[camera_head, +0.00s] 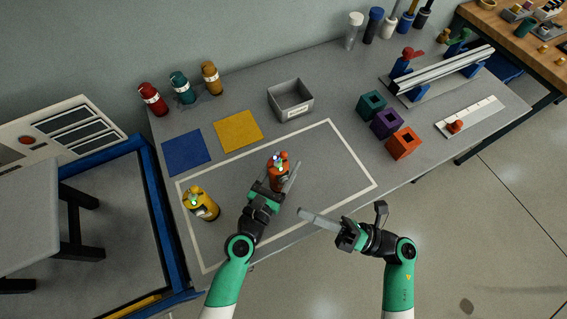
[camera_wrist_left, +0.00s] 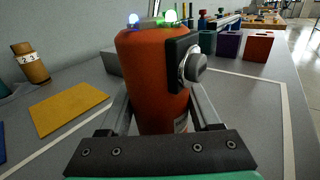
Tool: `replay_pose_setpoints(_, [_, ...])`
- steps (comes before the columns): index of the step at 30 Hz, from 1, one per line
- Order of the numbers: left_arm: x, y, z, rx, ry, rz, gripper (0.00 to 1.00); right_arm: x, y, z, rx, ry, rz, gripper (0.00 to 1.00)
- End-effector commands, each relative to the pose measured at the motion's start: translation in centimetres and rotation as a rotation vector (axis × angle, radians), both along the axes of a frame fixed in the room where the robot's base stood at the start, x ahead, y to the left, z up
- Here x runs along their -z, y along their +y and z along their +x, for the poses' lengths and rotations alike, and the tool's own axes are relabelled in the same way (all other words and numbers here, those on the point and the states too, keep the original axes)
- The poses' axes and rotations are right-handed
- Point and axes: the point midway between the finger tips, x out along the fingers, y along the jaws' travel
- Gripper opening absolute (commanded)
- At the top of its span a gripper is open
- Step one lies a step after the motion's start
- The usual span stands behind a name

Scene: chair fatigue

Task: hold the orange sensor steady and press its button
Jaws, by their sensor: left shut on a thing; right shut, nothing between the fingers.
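The orange sensor (camera_head: 281,161) stands upright inside the white outline on the grey table. My left gripper (camera_head: 277,182) is shut on it, a finger on either side. In the left wrist view the orange sensor (camera_wrist_left: 153,75) fills the middle, with blue, green and white lit parts on top. Its round silver button (camera_wrist_left: 194,67) sits on a black plate on the sensor's right side. My right gripper (camera_head: 306,215) is shut and empty. Its fingers point left, below and right of the sensor, apart from it, near the table's front edge.
A yellow sensor (camera_head: 201,204) stands to the left. A blue mat (camera_head: 186,153), a yellow mat (camera_head: 238,131) and a grey bin (camera_head: 291,99) lie behind. Teal (camera_head: 371,104), purple (camera_head: 387,123) and orange (camera_head: 404,143) boxes stand to the right. The outlined area right of the sensor is clear.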

Motion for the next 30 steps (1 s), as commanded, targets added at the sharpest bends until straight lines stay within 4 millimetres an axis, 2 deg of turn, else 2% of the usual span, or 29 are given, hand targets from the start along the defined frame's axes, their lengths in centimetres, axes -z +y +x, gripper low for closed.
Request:
replay_pose_setpoints(4, [0.0,0.0,0.0,0.0,0.001,0.0,0.01,0.0,0.0,0.0,0.0,0.0,0.0,0.0])
replay_pose_setpoints(5, [0.0,0.0,0.0,0.0,0.001,0.0,0.69,0.0,0.0,0.0,0.0,0.0,0.0,0.0])
replay_pose_setpoints(10, [0.0,0.0,0.0,0.0,0.001,0.0,0.99,0.0,0.0,0.0,0.0,0.0,0.0,0.0])
replay_pose_setpoints(18, [0.0,0.0,0.0,0.0,0.0,0.0,0.99,0.0,0.0,0.0,0.0,0.0,0.0,0.0])
replay_pose_setpoints(22, [0.1,0.4,-0.8,0.0,0.0,0.001,0.99,0.0,0.0,0.0,0.0,0.0,0.0,0.0])
replay_pose_setpoints(26, [0.1,1.6,-2.8,-0.002,0.0,0.001,0.99,0.0,0.0,0.0,0.0,0.0,0.0,0.0])
replay_pose_setpoints(30, [0.2,3.3,-6.0,-0.003,0.003,0.001,0.99,0.0,0.0,0.0,0.0,0.0,0.0,0.0])
